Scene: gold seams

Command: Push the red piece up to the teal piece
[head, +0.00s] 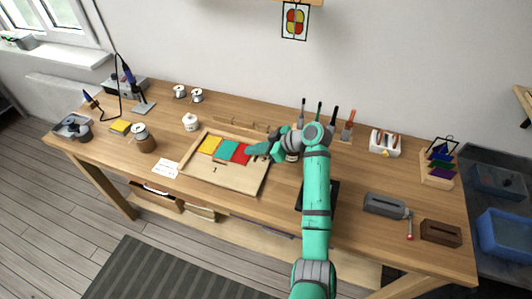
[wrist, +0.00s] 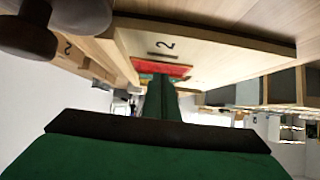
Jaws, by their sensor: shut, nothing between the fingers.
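The red piece (head: 241,155) lies on the pale wooden board (head: 222,180), just right of the teal piece (head: 226,149). They look side by side in the head view; I cannot tell whether their edges touch. A yellow piece (head: 209,144) lies left of the teal one. My gripper (head: 252,152) is shut and empty, low at the right side of the red piece; contact is unclear. In the wrist view the red piece (wrist: 165,69) shows as a strip beyond my gripper (wrist: 161,84), whose dark green finger hides part of what lies behind.
The board has raised wooden edges. A wooden rack (head: 240,125) stands behind it, and a white jar (head: 190,122) is behind its left end. A paper card (head: 166,168) lies to its left. A grey tool (head: 384,204) and a brown block (head: 441,232) are at the right.

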